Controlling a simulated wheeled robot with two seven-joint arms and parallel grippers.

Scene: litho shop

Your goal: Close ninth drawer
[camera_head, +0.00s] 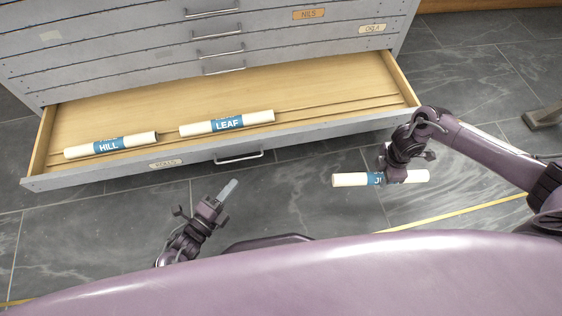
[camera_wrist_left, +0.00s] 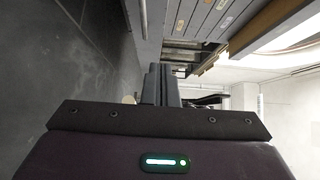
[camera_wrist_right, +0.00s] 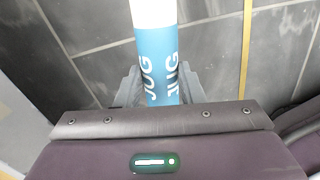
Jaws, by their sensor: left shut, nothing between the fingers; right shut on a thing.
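A wide wooden drawer (camera_head: 300,80) stands pulled out from the grey flat-file cabinet (camera_head: 110,45), low down. Its grey front has a metal handle (camera_head: 238,156) and a label (camera_head: 165,163) too small to read surely. Inside lie two cream rolls with blue bands, the HILL roll (camera_head: 140,140) and the LEAF roll (camera_head: 262,117). My left gripper (camera_head: 228,188) is shut and empty, in front of the drawer front and apart from it; its fingers also show in the left wrist view (camera_wrist_left: 160,84).
Several closed drawers sit above the open one, with labels such as NILS (camera_head: 308,14). The grey tiled floor (camera_head: 300,205) in front is clear, with a yellow line (camera_head: 455,212). A grey-brown object (camera_head: 543,118) stands at the far right.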

